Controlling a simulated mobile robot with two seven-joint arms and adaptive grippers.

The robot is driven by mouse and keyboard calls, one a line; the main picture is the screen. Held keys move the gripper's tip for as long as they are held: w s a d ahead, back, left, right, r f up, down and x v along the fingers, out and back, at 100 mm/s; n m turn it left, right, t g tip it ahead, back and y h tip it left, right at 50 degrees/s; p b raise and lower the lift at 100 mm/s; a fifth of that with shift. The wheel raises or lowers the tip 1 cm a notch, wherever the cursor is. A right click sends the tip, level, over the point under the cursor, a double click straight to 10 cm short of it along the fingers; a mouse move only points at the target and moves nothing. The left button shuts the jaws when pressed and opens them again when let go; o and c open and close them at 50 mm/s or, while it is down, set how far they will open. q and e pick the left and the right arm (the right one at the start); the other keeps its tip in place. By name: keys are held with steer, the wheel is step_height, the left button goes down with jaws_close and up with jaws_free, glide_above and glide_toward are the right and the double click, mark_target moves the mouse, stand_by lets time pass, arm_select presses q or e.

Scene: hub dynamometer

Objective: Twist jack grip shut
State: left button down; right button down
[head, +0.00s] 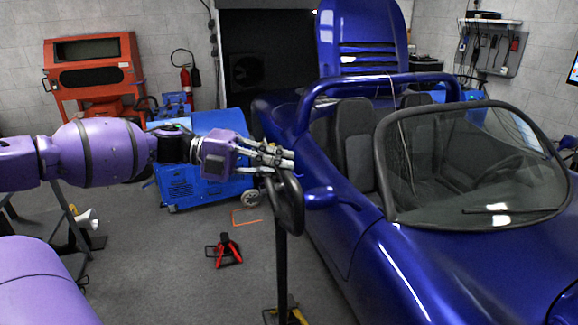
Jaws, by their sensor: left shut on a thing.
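The jack grip (291,207) is a black loop-shaped handle at the top of an upright dark pole (282,265). A yellow part of the jack's base (287,314) shows at the bottom edge of the head view. My left gripper (282,160) reaches in from the left on its purple arm. Its silver fingers are shut on the upper end of the jack grip, and the exact contact is partly hidden by the fingers. My right gripper is out of view.
A blue wheeled machine (195,185) is behind my arm. A red jack stand (228,252) sits on the grey floor to the left. Floor between is clear.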

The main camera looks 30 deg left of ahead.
arm_select(q)
steer(key=shift+f+g, duration=0.1)
steer(key=shift+g, duration=0.2)
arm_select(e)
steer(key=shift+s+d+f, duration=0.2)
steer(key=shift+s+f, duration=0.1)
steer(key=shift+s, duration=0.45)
arm_select(q)
steer(key=c, duration=1.6)
jaws_free()
steer(key=shift+c, duration=0.2)
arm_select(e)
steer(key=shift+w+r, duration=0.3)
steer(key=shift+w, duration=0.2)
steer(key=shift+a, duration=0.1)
